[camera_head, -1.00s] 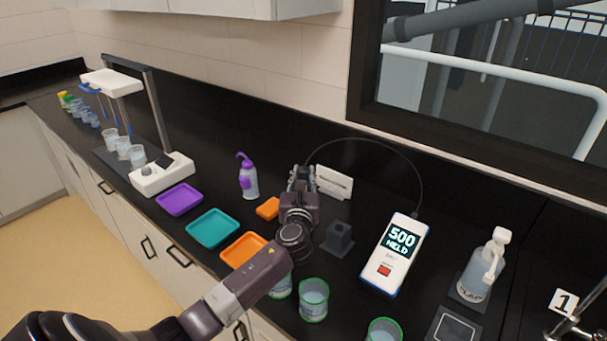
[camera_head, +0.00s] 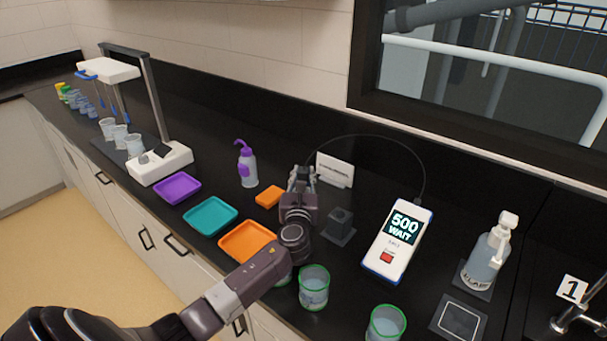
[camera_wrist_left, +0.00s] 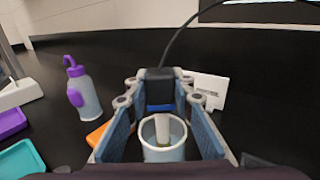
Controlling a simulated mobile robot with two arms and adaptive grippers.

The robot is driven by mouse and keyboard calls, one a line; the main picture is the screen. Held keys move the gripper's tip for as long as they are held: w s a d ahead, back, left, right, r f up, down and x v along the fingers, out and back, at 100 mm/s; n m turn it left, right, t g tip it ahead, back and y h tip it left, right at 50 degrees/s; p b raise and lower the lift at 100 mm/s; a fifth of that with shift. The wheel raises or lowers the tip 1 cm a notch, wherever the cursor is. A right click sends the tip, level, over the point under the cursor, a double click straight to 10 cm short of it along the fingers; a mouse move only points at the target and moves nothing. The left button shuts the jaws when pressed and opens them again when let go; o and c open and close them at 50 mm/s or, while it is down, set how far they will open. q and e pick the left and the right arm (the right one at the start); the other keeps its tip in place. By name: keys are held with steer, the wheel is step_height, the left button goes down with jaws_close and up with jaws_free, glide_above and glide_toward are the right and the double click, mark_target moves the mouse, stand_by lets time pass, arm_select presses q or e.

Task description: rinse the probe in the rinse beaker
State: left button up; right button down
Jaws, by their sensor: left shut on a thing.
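My left gripper (camera_head: 300,180) is shut on the probe (camera_wrist_left: 160,88), which has a dark top, a blue band and a cable; in the wrist view its pale lower end shows at the mouth of a clear beaker (camera_wrist_left: 150,154) with some liquid. How deep the tip sits, I cannot tell. In the head view my gripper and arm hide the probe tip and this beaker. The probe's cable runs to the white-and-blue meter (camera_head: 396,250), which reads 500 WAIT. My right gripper is not in view.
Green-rimmed beakers (camera_head: 314,288) stand at the front edge, one partly behind my arm. A pump bottle (camera_head: 484,262) stands right.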

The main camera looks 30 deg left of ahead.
arm_select(q)
steer(key=shift+f, duration=0.45)
steer(key=shift+w, duration=0.45)
steer(key=shift+s+r, duration=0.1)
